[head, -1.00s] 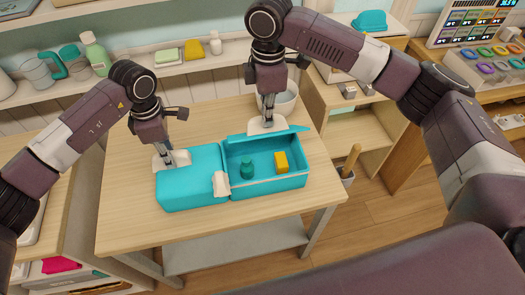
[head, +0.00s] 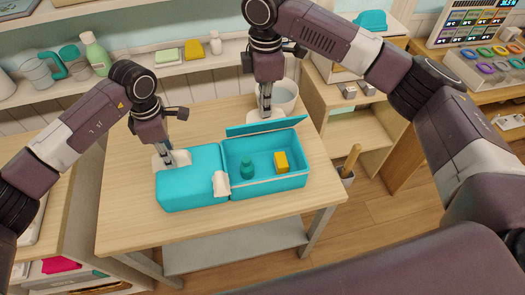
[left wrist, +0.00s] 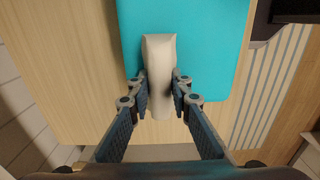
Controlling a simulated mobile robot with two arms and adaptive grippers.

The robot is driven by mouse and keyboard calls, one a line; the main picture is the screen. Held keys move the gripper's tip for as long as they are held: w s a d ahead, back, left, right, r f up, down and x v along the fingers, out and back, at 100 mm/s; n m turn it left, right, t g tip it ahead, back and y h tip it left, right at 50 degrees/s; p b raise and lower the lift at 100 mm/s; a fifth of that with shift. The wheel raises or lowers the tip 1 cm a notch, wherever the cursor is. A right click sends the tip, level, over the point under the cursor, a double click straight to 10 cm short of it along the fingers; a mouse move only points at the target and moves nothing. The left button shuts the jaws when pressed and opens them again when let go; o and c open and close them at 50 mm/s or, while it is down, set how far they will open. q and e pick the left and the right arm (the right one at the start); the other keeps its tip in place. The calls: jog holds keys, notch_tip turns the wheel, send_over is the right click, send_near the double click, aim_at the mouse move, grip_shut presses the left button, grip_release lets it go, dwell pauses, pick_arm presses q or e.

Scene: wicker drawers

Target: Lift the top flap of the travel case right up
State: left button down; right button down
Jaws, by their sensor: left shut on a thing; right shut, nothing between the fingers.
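The teal travel case (head: 190,200) lies on the wooden table, its left part covered. The top flap (head: 268,126) stands tilted up along that compartment's back edge. My right gripper (head: 265,115) is shut and empty just behind the flap, by a pale tab partly hidden by it; I cannot tell whether they touch. My left gripper (head: 171,160) is shut on the cream handle on the case's left side, also in the left wrist view (left wrist: 158,75).
A white pot (head: 285,95) stands behind the flap near the table's back edge. A cream tab (head: 221,184) sits at the front between the case's two parts. A shelf (head: 140,75) with bottles and sponges runs behind. The table's front left is bare.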

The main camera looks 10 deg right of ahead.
jog(key=shift+w+r, duration=0.1)
jog(key=shift+w, duration=0.4)
jog(key=shift+w+r, duration=0.15)
jog(key=shift+w, duration=0.85)
jog(key=shift+w, duration=1)
jog(key=shift+w+f, duration=0.25)
jog(key=shift+w, duration=0.7)
